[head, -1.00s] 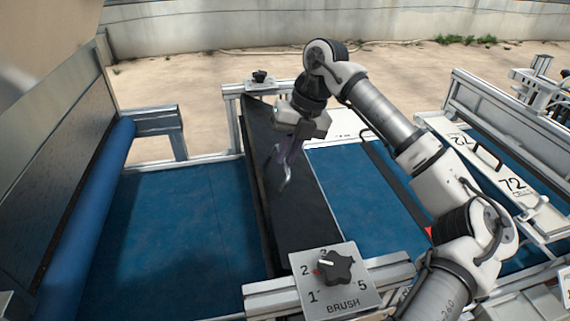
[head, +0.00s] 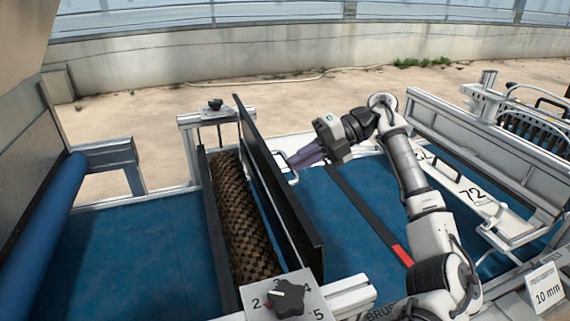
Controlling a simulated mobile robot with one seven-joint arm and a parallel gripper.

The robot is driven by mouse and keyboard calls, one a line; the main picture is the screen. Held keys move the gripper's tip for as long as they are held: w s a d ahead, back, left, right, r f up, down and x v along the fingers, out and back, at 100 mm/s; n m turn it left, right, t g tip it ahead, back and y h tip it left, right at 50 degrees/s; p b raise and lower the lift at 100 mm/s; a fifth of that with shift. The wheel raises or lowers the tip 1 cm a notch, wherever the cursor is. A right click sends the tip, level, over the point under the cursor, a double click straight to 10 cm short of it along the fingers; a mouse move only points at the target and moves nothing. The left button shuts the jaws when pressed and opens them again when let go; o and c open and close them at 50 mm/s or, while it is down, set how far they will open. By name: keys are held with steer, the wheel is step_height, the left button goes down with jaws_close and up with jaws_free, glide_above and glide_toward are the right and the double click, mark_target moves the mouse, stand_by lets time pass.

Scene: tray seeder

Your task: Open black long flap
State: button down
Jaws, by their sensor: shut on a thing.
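The black long flap (head: 277,190) stands raised on its long edge, close to upright, in the head view. The brown patterned brush roller (head: 243,220) beneath shows uncovered to its left. A silver bar handle (head: 284,157) sits on the flap's right face. My gripper (head: 296,162) reaches in from the right with its fingers shut on this handle. The exact grip contact is small and partly hidden by the fingers.
A dial plate (head: 285,298) with a black knob stands at the roller's near end, and another knob (head: 215,105) at the far end. Blue belt (head: 120,250) lies open to the left. A black strip with a red end (head: 402,255) crosses the belt on the right.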

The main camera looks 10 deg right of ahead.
steer(key=shift+w+d+f+b, duration=0.2)
steer(key=shift+d+f+b, duration=0.15)
steer(key=shift+d+f, duration=0.65)
steer(key=shift+w+d+f+b, duration=0.15)
steer(key=shift+d+f+b, duration=0.15)
steer(key=shift+d+f, duration=0.7)
steer(key=shift+d+r, duration=0.15)
steer(key=shift+d, duration=0.1)
steer(key=c, duration=1.5)
jaws_free()
steer(key=shift+w, duration=0.1)
steer(key=shift+d+r, duration=0.2)
steer(key=p+v, duration=0.7)
steer(key=shift+w+r, duration=0.1)
